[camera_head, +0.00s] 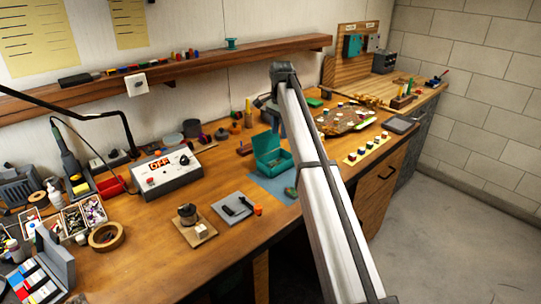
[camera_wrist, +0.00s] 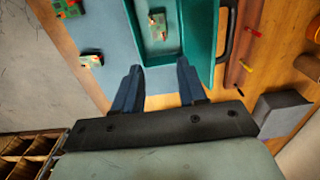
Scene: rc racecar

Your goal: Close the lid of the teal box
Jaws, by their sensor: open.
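The teal box (camera_head: 272,167) stands on a blue mat on the workbench in the head view, with its lid (camera_head: 266,142) raised at the back. In the wrist view the box's open tray (camera_wrist: 145,48) holds a small green and orange piece (camera_wrist: 157,25), and the raised lid (camera_wrist: 201,35) lies along its right side. My gripper (camera_wrist: 158,78) is open and empty, its two dark blue fingers apart near the box's end. The right finger is close to the lid; I cannot tell if they touch. My arm partly hides the gripper in the head view.
A reddish-brown block (camera_wrist: 243,45) lies right of the lid. A grey power unit (camera_head: 168,168) stands left of the box. A grey plate (camera_head: 232,207) lies in front-left.

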